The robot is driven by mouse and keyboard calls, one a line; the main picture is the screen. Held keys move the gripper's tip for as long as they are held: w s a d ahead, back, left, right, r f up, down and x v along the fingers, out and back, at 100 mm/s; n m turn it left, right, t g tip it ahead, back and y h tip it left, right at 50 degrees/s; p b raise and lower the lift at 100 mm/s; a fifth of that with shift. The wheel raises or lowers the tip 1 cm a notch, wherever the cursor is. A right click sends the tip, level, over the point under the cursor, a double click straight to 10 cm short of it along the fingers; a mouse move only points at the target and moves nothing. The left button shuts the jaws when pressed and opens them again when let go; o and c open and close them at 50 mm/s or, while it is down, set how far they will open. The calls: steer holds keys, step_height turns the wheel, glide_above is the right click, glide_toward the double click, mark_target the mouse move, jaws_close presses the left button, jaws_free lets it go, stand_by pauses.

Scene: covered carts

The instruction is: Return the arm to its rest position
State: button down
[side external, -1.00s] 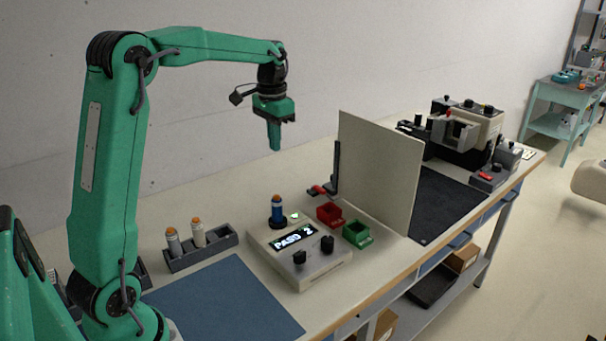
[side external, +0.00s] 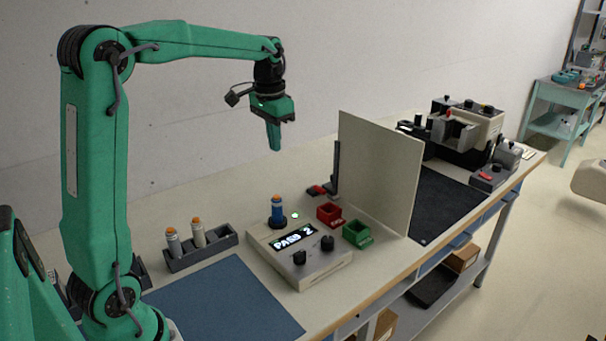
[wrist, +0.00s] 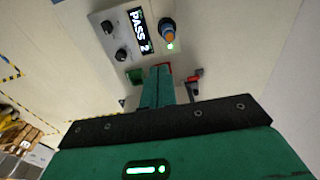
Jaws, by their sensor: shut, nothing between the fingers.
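My green arm is raised over the bench, with my gripper (side external: 274,136) pointing down in the air above the tester. The fingers are shut and empty, and they also show shut in the wrist view (wrist: 158,72). The grey tester (side external: 298,274) has a lit display reading "PASS 2" and two black knobs. A blue cylinder with an orange top (side external: 277,210) stands upright in the tester's socket, well below my gripper. It also shows in the wrist view (wrist: 168,32).
A grey rack (side external: 202,250) holds two white cylinders with orange tops. A red bin (side external: 330,215) and a green bin (side external: 357,234) stand by an upright pale panel (side external: 378,175). A blue mat (side external: 225,305) lies clear in front. A machine (side external: 465,128) stands behind the panel.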

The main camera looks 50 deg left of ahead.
steer(key=s+d+f+t, duration=0.1)
steer(key=s+d+t, duration=0.1)
steer(key=s+d, duration=0.5)
steer(key=s+d+f+t, duration=0.1)
steer(key=s+d+t, duration=0.1)
steer(key=s+d, duration=0.5)
steer(key=s, duration=0.5)
steer(key=shift+s+d+f+t, duration=0.25)
steer(key=shift+t, duration=0.15)
